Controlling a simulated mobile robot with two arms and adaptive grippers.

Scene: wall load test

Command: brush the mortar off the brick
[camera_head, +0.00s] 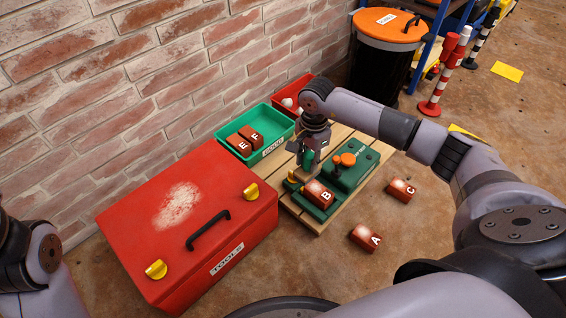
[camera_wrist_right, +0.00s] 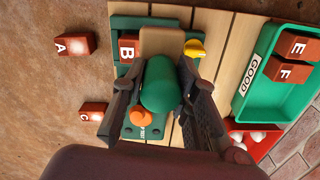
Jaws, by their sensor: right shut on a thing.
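Brick B (camera_head: 318,194) sits in a green fixture (camera_head: 352,174) on the slatted wooden pallet, with a pale patch on its top. It also shows in the right wrist view (camera_wrist_right: 128,48), partly covered by the brush. My right gripper (camera_head: 306,166) is shut on the brush, whose green handle (camera_wrist_right: 159,84) lies between the fingers. The tan brush head (camera_wrist_right: 163,41) is at brick B's edge; I cannot tell whether it touches. Bricks A (camera_head: 366,237) and C (camera_head: 402,190) lie on the floor with pale patches. My left gripper is out of view.
A green GOOD tray (camera_head: 273,146) holds bricks E and F; a red tray (camera_head: 276,102) with pale lumps stands behind. A big red toolbox (camera_head: 150,225) is left of the pallet. The fixture has an orange knob (camera_head: 348,159). The brick wall bounds the back.

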